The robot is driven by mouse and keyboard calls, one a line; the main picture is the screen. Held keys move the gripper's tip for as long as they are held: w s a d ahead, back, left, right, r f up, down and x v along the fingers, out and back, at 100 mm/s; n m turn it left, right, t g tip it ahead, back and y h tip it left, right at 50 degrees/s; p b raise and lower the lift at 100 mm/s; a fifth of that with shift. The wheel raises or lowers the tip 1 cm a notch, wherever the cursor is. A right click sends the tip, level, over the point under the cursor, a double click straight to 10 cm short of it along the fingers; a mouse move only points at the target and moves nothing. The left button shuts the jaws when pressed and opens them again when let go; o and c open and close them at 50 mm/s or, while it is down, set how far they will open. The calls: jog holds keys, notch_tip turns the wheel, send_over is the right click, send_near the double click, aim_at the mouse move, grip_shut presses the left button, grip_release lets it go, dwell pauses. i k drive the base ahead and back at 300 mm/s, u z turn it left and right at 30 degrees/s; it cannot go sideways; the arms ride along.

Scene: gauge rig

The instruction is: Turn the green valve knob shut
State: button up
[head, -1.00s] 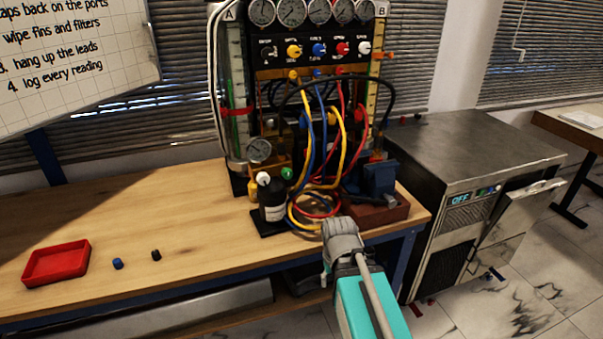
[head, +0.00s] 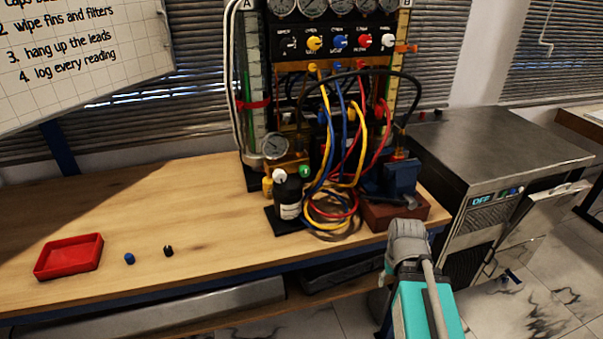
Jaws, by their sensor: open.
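The green valve knob (head: 305,172) is small and round. It sits low at the front of the gauge rig, just right of the black bottle and left of the hanging hoses. Its turn position is too small to tell. A white knob (head: 280,175) sits to its left, under a round gauge (head: 275,146). My arm rises from the lower right, and its grey joint is in front of the bench edge, right of and well apart from the green knob. My gripper's fingers do not show.
Yellow, blue and red hoses (head: 322,215) loop down close to the knob's right. A black bottle (head: 288,197) stands to its front left. A blue vise (head: 400,178) is at the right. A red tray (head: 68,258) and two small caps lie at left; the bench between is clear.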

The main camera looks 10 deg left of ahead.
aim_at(304, 171)
jog(key=u, duration=0.05)
jog(key=k, duration=1.4)
jog(key=u, duration=1.2)
jog(key=i, duration=1)
